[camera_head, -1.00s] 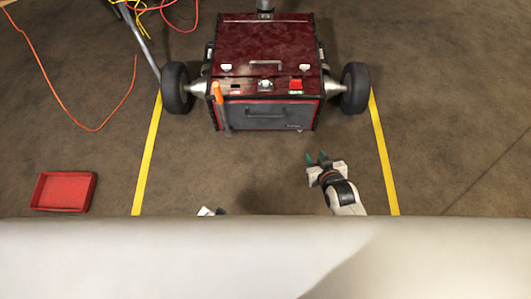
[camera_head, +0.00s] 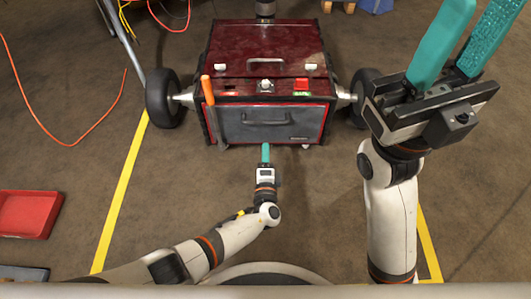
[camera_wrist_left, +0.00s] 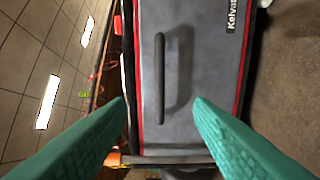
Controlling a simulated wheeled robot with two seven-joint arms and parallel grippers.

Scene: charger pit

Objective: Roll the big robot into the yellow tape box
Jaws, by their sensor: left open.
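The big robot is a dark red boxy machine (camera_head: 265,50) with a black wheel on each side and a grey front panel. A dark bar handle (camera_head: 268,120) crosses the panel; it also shows in the left wrist view (camera_wrist_left: 160,80). Yellow tape (camera_head: 120,190) runs along the left, with a second strip (camera_head: 429,245) and corner at lower right. My left gripper (camera_head: 265,150) is open just before the panel, its fingers pointing at it; the handle appears between the fingers, not gripped. My right gripper (camera_head: 475,40) is open, empty and raised near the camera, partly hiding the right wheel.
A red tray (camera_head: 28,213) lies on the floor at left, outside the tape. An orange cable (camera_head: 110,105) and a grey metal leg (camera_head: 122,32) are at upper left. An orange-handled tool (camera_head: 208,92) stands at the machine's front. The floor between the tapes is mostly bare.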

